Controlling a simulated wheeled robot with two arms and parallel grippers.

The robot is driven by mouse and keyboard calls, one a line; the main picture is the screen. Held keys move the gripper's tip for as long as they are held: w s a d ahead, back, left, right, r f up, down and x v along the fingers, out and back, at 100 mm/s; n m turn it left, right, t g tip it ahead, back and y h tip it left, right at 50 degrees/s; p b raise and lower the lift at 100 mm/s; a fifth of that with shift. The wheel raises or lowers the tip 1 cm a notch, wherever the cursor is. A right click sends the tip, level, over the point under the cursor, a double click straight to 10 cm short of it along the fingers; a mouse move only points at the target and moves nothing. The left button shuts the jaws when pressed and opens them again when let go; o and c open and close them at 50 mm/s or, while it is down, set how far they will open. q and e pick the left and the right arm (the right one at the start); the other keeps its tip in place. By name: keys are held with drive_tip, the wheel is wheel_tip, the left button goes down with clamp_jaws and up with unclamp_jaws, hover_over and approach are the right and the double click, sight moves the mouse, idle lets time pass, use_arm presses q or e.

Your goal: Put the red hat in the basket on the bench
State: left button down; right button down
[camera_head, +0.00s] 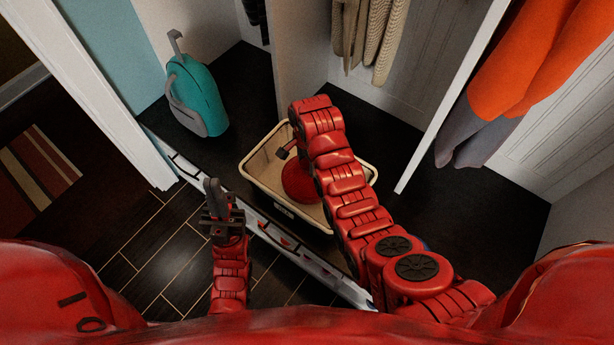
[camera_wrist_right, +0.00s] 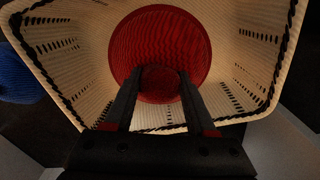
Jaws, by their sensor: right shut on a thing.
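The red hat (camera_head: 299,184) is inside the outline of the cream basket (camera_head: 258,165), partly hidden behind my right arm in the head view. In the right wrist view the hat (camera_wrist_right: 160,35) is a round red shape with a wide brim, and the basket (camera_wrist_right: 60,50) surrounds it. My right gripper (camera_wrist_right: 160,78) is shut on the hat's crown, with one dark finger on each side. I cannot tell whether the hat touches the basket floor. My left gripper (camera_head: 213,190) is away from the basket, to its left, with nothing visible in it; its jaw opening is unclear.
The basket stands on the dark bench (camera_head: 385,150). A teal backpack (camera_head: 198,95) sits on the bench at the left. White partitions (camera_head: 455,95) flank the basket. Orange clothing (camera_head: 530,70) and beige knitwear (camera_head: 375,35) hang above. A striped rug (camera_head: 38,165) lies on the floor.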

wheel_tip(320, 180, down, 4)
drive_tip(key=shift+f, duration=0.45)
drive_tip(key=shift+f, duration=0.2)
drive_tip(key=shift+c, duration=1.1)
unclamp_jaws()
drive_tip(key=shift+r, duration=0.15)
